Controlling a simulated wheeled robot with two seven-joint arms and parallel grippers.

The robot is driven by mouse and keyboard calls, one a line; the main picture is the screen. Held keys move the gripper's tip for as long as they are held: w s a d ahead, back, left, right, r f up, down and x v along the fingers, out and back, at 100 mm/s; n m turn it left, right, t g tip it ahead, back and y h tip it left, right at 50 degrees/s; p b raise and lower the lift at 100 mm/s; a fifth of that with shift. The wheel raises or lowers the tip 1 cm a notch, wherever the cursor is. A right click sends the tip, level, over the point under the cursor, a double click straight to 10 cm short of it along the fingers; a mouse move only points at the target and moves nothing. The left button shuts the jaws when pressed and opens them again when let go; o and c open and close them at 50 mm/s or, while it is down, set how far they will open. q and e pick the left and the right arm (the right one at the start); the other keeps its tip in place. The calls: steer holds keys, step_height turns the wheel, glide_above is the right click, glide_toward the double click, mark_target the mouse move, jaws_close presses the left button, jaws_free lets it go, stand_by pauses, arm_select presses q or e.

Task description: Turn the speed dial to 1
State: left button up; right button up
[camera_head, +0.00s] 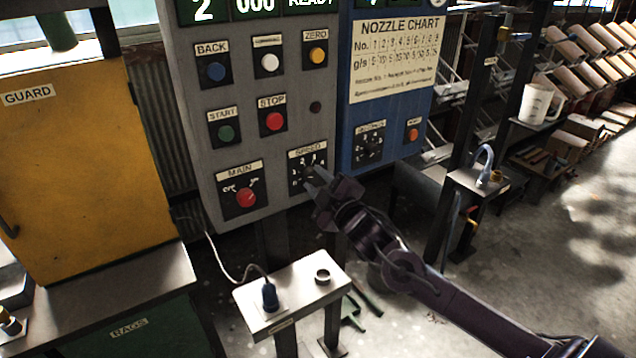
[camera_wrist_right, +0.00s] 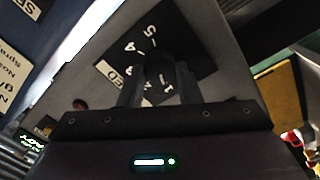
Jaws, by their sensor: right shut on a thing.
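The speed dial (camera_head: 306,172) is on a black plate with white numbers, at the lower right of the grey control panel (camera_head: 265,112). My right gripper (camera_head: 318,180) reaches it from the lower right and hides part of it. In the right wrist view, the dark dial knob (camera_wrist_right: 158,66) sits between the two fingers of my right gripper (camera_wrist_right: 158,85), which is shut on it. The numbers 5, 4 and 1 can be made out around the knob there. The knob's pointer is hidden, so I cannot tell its setting. My left gripper is not in view.
The red MAIN switch (camera_head: 245,197) is left of the dial, with the red STOP button (camera_head: 274,121) above. A blue panel (camera_head: 390,110) with another dial (camera_head: 370,144) adjoins on the right. A small white stand (camera_head: 300,300) is below, and a yellow guard (camera_head: 85,170) is left.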

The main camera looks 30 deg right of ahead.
steer(key=o, duration=1)
steer(key=shift+s+f, duration=0.2)
steer(key=shift+s, duration=0.45)
steer(key=shift+s+b, duration=0.7)
steer(key=shift+s, duration=2.55)
